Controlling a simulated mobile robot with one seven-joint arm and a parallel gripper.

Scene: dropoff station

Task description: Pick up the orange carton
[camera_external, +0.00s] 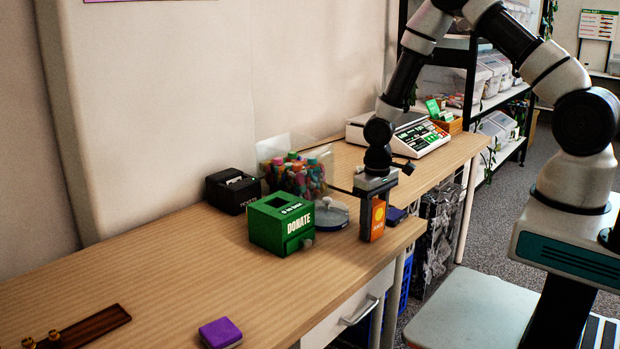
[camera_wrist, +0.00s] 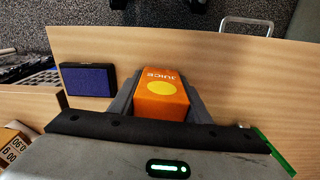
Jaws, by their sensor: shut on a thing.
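The orange carton (camera_external: 378,219) stands upright near the front edge of the wooden table, between my gripper's fingers. In the wrist view the orange carton (camera_wrist: 162,92) shows "JUICE" lettering and a yellow disc, with a finger against each side. My gripper (camera_external: 372,214) points down and is shut on the carton; its fingers (camera_wrist: 158,101) also show in the wrist view. I cannot tell whether the carton's base touches the table.
A green donate box (camera_external: 275,228) stands left of the carton. A grey round-based object (camera_external: 331,215), a clear bin of colourful items (camera_external: 297,174) and a black printer (camera_external: 233,190) sit behind. A dark blue block (camera_wrist: 87,80) lies close beside the carton. A scale (camera_external: 418,138) stands farther back.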

